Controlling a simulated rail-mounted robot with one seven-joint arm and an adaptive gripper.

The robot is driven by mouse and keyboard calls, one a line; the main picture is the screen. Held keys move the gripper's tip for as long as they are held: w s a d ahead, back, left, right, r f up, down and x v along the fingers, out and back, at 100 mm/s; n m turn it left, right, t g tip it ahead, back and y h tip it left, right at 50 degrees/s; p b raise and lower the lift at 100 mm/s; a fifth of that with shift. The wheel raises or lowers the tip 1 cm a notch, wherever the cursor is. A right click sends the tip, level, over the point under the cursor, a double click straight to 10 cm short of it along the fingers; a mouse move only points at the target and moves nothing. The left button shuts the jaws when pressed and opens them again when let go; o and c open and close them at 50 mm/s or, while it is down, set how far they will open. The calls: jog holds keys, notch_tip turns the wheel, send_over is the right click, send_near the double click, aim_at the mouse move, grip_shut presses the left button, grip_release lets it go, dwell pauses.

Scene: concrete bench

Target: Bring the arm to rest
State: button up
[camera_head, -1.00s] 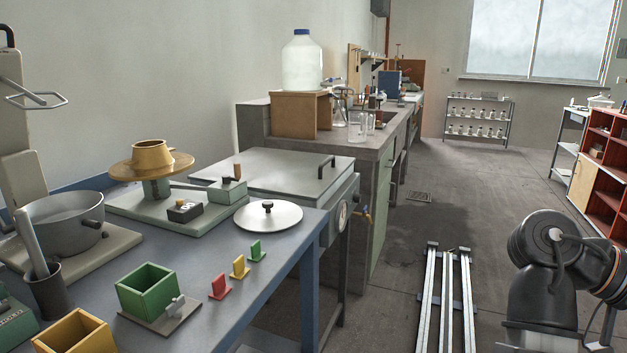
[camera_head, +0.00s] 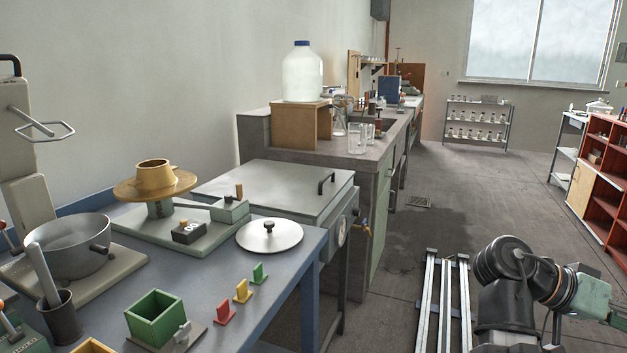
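My arm shows at the lower right of the head view, over the floor beside the rails. Its dark rounded joints are in view and a greenish link runs out toward the right edge. My gripper is not in the frame, so I cannot see its fingers or whether it holds anything. No part of the arm that shows touches the bench.
The blue bench (camera_head: 215,285) at left carries a pot (camera_head: 68,245), a round lid (camera_head: 270,236), a green box (camera_head: 155,318), a wooden turntable (camera_head: 155,186) and small coloured tabs. Floor rails (camera_head: 445,300) run ahead. A red shelf (camera_head: 603,165) stands right.

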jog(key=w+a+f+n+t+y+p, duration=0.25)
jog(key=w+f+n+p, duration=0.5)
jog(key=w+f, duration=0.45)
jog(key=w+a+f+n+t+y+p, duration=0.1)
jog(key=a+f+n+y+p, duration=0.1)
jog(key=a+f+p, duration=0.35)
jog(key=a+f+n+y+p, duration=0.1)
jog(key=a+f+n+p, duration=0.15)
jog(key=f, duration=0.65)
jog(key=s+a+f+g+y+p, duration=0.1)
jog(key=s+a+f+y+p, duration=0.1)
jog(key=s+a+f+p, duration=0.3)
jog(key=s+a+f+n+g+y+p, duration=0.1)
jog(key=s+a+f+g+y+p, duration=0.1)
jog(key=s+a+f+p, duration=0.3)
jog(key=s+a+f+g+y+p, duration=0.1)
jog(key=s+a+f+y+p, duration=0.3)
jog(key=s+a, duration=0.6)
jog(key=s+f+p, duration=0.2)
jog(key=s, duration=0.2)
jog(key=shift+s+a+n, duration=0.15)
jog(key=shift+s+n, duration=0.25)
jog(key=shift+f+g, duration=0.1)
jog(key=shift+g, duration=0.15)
